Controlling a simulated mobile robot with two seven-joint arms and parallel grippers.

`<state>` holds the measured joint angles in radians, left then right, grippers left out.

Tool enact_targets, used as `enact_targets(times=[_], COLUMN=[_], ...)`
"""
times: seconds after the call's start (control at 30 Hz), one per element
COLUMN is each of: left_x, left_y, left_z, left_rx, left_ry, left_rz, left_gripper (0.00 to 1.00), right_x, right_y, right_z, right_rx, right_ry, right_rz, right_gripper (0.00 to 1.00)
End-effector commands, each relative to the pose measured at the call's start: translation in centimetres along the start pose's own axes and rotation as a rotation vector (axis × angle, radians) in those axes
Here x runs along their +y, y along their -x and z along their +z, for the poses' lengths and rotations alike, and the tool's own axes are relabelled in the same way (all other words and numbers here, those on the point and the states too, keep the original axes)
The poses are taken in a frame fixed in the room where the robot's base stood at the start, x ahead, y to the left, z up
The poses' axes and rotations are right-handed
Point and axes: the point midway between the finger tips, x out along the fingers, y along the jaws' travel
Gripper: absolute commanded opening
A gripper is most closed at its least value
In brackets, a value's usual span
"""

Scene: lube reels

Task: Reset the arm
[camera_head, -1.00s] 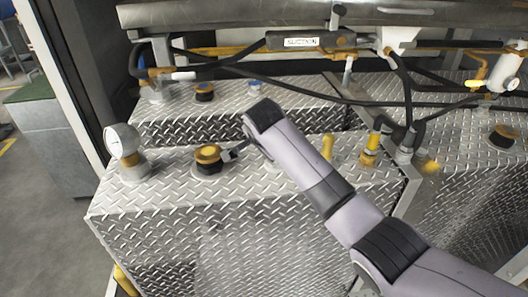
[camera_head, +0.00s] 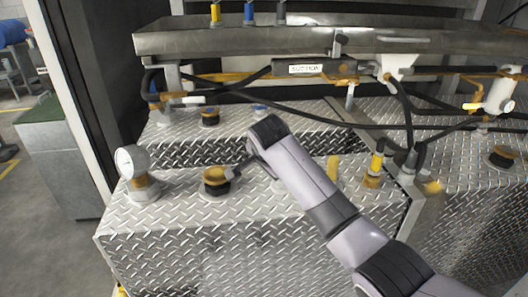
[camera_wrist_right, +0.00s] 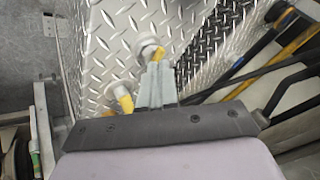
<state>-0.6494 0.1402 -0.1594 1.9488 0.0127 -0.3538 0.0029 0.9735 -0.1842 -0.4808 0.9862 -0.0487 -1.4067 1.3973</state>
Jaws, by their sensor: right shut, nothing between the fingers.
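My right arm comes in from the lower right in the head view. My right gripper (camera_head: 239,170) is small there, just beside a yellow-and-black cap (camera_head: 215,181) on the diamond-plate tank top (camera_head: 170,212). In the right wrist view my gripper's grey fingers (camera_wrist_right: 155,76) are together, with nothing seen between them. Their tips are close to a yellow fitting (camera_wrist_right: 152,52) on the plate; whether they touch it I cannot tell. My left gripper is in neither view.
A white-faced gauge (camera_head: 131,162) stands left of the cap. A yellow-topped fitting (camera_head: 376,162) stands to the right. Black hoses (camera_head: 300,112) and a metal tray (camera_head: 240,40) cross behind. Another yellow fitting (camera_wrist_right: 122,100) is left of my fingers in the wrist view.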

Motion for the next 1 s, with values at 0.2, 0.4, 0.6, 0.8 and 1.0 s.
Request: enact_targets(times=[0.2,0.4,0.6,0.8,1.0], left_x=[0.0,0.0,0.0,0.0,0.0], left_y=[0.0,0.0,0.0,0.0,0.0], left_z=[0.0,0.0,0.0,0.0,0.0], left_rx=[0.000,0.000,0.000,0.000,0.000], left_ry=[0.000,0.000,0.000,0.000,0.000], left_rz=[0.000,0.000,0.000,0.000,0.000], left_gripper=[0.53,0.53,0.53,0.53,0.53], right_x=[4.7,11.9,19.5,27.1,34.3], right_y=[-2.1,-3.5,-3.2,-1.3,2.2], right_z=[2.8,6.2,8.8,10.8,12.3], right_rx=[-0.075,-0.159,-0.219,-0.262,-0.292], right_ry=[0.092,0.235,0.377,0.529,0.697], right_rz=[0.011,0.010,0.010,0.014,0.023], right_gripper=[0.00,0.00,0.00,0.00,0.00])
